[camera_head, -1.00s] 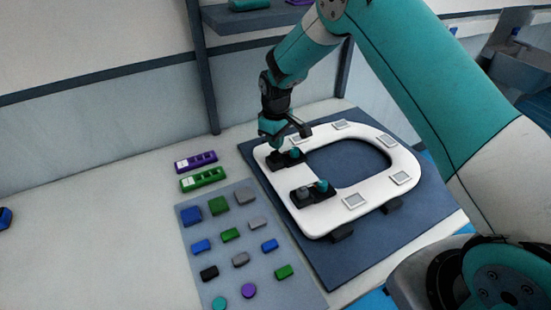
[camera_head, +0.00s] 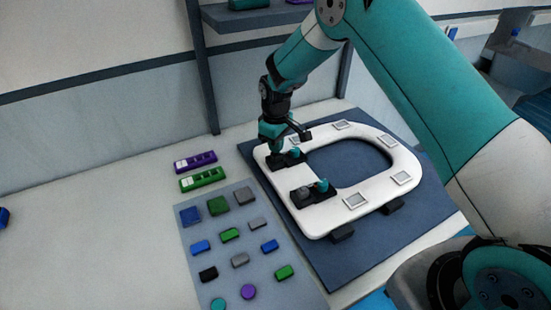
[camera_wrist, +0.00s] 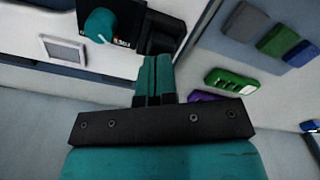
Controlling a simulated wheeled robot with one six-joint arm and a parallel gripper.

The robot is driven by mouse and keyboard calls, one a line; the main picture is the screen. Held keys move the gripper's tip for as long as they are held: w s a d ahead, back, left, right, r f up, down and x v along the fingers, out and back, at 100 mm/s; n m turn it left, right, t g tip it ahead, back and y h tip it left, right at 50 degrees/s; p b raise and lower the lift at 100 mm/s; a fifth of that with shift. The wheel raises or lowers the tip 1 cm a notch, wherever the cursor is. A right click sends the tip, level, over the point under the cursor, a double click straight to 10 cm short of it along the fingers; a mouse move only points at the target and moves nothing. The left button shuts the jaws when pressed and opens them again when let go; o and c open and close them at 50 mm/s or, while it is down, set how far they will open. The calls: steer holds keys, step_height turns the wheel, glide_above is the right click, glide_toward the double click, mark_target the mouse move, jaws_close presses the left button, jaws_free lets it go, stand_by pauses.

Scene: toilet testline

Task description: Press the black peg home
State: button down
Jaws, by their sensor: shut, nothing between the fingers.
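The white toilet seat (camera_head: 399,196) lies on a dark blue mat. Its far black hinge block (camera_head: 293,161) carries a teal knob (camera_head: 295,152). My gripper (camera_head: 275,158) points down over the left part of that block, its fingers together and empty. In the wrist view, my gripper's teal fingertips (camera_wrist: 153,60) are shut right at a black part (camera_wrist: 165,28) beside the knob (camera_wrist: 100,24).
The near hinge block (camera_head: 301,199) has a grey peg and a teal knob. A grey-blue tray (camera_head: 215,270) of coloured blocks lies in front. Green (camera_head: 203,179) and purple (camera_head: 195,162) holders stand left of the seat.

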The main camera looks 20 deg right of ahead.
steer(key=shift+f, duration=0.45)
steer(key=shift+r, duration=0.1)
stand_by(0.4)
steer(key=shift+r+p, duration=2.4)
steer(key=shift+r, duration=1.55)
steer(key=shift+r, duration=0.1)
steer(key=s+a+r+y+b, duration=0.1)
steer(key=s+a+r+y, duration=0.1)
steer(key=s+r, duration=0.85)
steer(key=s+a+r+y, duration=0.1)
steer(key=s+a+r, duration=0.2)
steer(key=s+r, duration=0.7)
steer(key=s+r+y, duration=0.1)
steer(key=s, duration=1.3)
steer(key=shift+s+d+m, duration=0.15)
steer(key=shift+s+m, duration=0.05)
steer(key=shift+m, duration=0.2)
steer(key=c, duration=1.8)
jaws_free()
